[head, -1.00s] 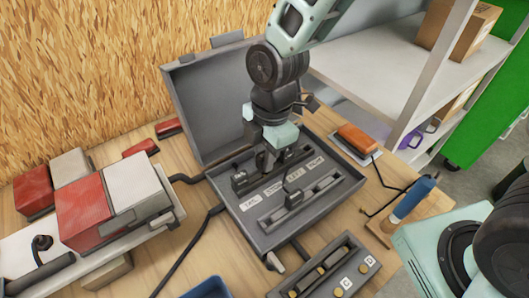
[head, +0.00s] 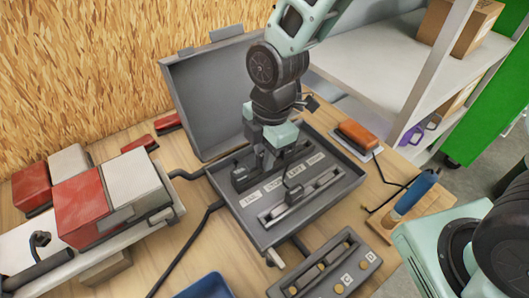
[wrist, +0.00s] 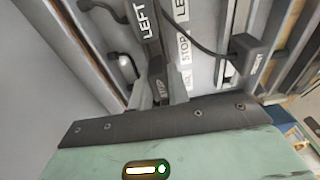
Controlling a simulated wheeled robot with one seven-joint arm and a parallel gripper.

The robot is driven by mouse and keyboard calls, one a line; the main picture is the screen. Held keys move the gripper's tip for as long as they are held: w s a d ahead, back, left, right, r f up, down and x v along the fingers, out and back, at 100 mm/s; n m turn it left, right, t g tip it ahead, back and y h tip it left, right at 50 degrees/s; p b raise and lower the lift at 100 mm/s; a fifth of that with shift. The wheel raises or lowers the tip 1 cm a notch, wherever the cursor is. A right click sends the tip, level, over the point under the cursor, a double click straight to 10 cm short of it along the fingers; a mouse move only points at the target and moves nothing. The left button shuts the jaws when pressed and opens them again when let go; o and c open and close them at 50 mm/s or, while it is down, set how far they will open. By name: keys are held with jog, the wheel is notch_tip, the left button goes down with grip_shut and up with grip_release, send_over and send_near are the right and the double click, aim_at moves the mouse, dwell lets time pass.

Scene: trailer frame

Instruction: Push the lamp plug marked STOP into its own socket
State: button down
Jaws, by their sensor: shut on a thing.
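The open grey case (head: 345,188) holds a panel with a row of white labels. The STOP label (wrist: 184,49) is on this strip in the wrist view. My gripper (head: 266,165) points down over the panel, behind the labels. The head view mostly hides this plug behind the fingers. I cannot tell whether its tip is in a socket. Another dark plug (wrist: 250,55) has a cable.
A dark plug (head: 240,174) stands left of my gripper, and another (head: 293,188) stands in front of the labels. The raised lid (head: 215,95) is behind. Red and white lamps (head: 82,205) lie left. A smaller socket box (head: 330,268) is in front.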

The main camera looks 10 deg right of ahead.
aim_at(262, 154)
jog(key=shift+f+b, duration=0.3)
jog(key=shift+f, duration=0.25)
jog(key=c, duration=0.9)
grip_release()
jog(key=shift+o, duration=0.2)
jog(key=shift+r, duration=0.1)
jog(key=shift+r+p, duration=3.3)
jog(key=shift+r, duration=0.2)
